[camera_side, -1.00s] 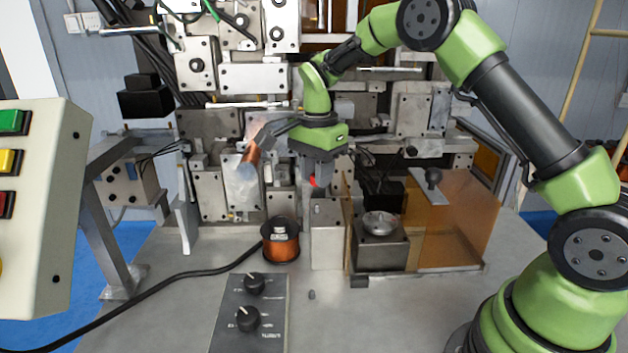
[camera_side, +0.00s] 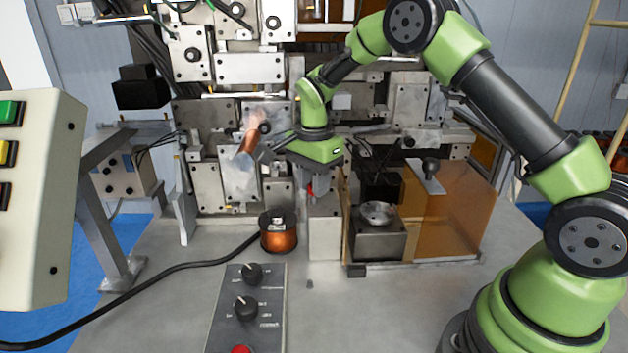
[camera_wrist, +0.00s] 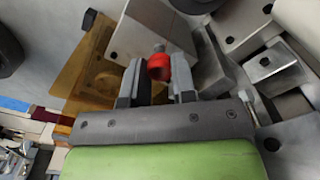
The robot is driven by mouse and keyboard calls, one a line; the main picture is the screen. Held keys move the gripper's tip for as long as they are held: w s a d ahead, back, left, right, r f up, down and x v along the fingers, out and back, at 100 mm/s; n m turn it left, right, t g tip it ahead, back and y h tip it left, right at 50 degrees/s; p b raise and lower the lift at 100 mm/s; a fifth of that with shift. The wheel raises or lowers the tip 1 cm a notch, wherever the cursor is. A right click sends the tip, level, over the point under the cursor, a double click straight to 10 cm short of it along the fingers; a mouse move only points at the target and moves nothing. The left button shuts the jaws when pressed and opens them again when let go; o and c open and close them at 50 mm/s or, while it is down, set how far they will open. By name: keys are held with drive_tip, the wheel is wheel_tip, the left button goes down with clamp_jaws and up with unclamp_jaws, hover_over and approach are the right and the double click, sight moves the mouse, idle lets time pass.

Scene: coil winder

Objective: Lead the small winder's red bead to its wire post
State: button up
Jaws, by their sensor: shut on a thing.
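The red bead (camera_wrist: 159,67) sits between my gripper's two grey fingertips (camera_wrist: 158,82) in the wrist view. In the side view the bead (camera_side: 310,190) shows only as a small red patch at the tip of my gripper (camera_side: 313,184), partly hidden. My gripper points down and is shut on the bead. It is at the top of an upright grey metal block (camera_side: 325,225); I cannot tell whether they touch. A short grey pin shows just beyond the bead in the wrist view.
A copper wire spool (camera_side: 278,236) stands left of the block. A block with a round metal dish (camera_side: 378,214) and an amber clear guard (camera_side: 450,215) stand to the right. A copper-coloured rod (camera_side: 248,143) is behind. A knob panel (camera_side: 246,305) lies in front.

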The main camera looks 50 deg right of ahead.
drive_tip(key=shift+f, duration=0.1)
drive_tip(key=shift+f, duration=1)
drive_tip(key=o, duration=1)
wheel_tip(320, 180, up, 10)
